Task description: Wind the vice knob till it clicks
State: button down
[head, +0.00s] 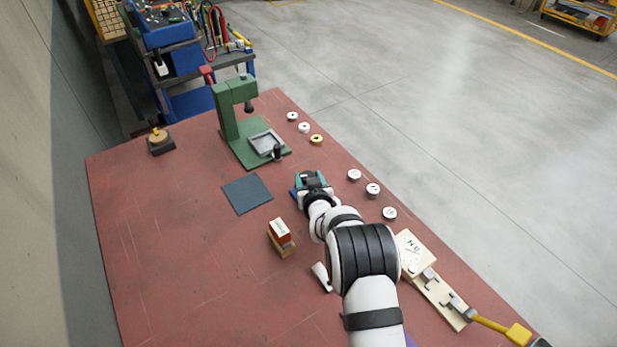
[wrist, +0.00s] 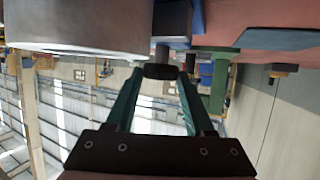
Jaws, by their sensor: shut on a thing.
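The vice is a small blue body (wrist: 174,20) at the top of the wrist view. In the head view only a blue edge (head: 294,193) shows beside my gripper, and the rest is hidden. A grey screw shaft (wrist: 161,54) runs from it to a dark rounded knob (wrist: 160,71). My gripper (wrist: 161,74) has its two teal fingers on either side of the knob and is shut on it. In the head view my gripper (head: 312,179) is low over the table, and the knob is hidden there. I cannot tell how far the knob is wound.
A green press (head: 228,125) stands behind my gripper, with a dark blue mat (head: 247,194) to the left. Several round discs (head: 373,189) lie to the right. The red tabletop (head: 160,230) is clear at left.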

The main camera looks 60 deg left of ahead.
jog(key=shift+s+a+r+m+t+h, duration=0.15)
jog(key=shift+m+t+h, duration=0.15)
jog(key=shift+m+t, duration=0.45)
jog(key=shift+m+t+h, duration=0.6)
jog(key=shift+m+t, duration=0.25)
jog(key=shift+t, duration=0.1)
jog(key=shift+c, duration=1.3)
grip_release()
jog(key=v, duration=1.5)
jog(key=shift+s+d, duration=0.25)
jog(key=shift+d, duration=0.05)
jog(key=shift+r, duration=0.1)
